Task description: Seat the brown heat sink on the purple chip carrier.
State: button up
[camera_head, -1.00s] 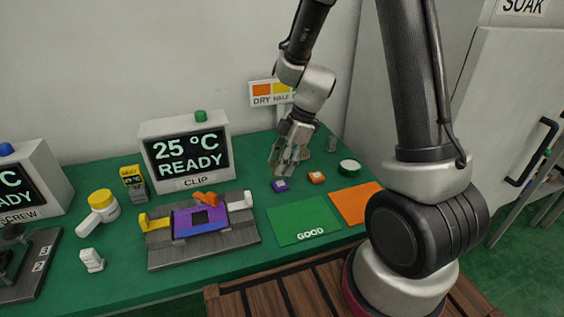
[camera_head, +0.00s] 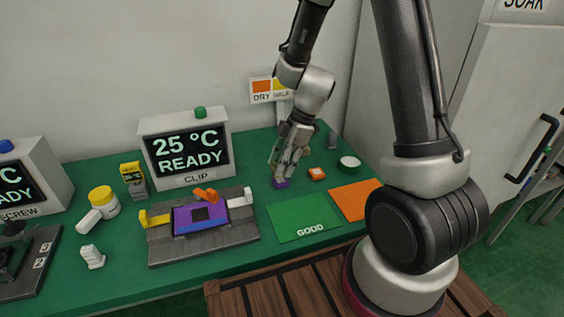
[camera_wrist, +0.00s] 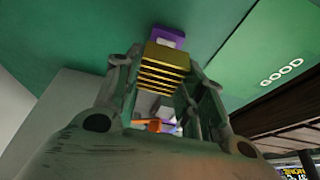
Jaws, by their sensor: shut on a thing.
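The brown heat sink (camera_wrist: 163,68), a brassy block with fins, is between the fingers of my gripper (camera_wrist: 160,85) in the wrist view. My gripper (camera_head: 281,175) is shut on it and points down at the small purple chip carrier (camera_head: 280,184) on the green table. The carrier (camera_wrist: 167,35) has a pale face and shows just beyond the heat sink's far end. I cannot tell whether the two touch. In the head view the fingers largely hide the heat sink and partly cover the carrier.
The green GOOD mat (camera_head: 303,216) and orange mat (camera_head: 355,200) are nearer. The CLIP fixture (camera_head: 243,236) at left holds a larger purple plate (camera_head: 183,222) and has raised levers.

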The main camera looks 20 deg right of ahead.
jog(key=shift+f, duration=0.25)
jog(key=shift+f, duration=0.5)
jog(key=shift+f, duration=0.2)
jog(key=shift+f, duration=0.4)
dwell(0.3)
jog(key=o, duration=1.6)
jog(key=shift+c, duration=0.2)
jog(key=shift+r, duration=0.15)
jog(key=shift+r, duration=3.35)
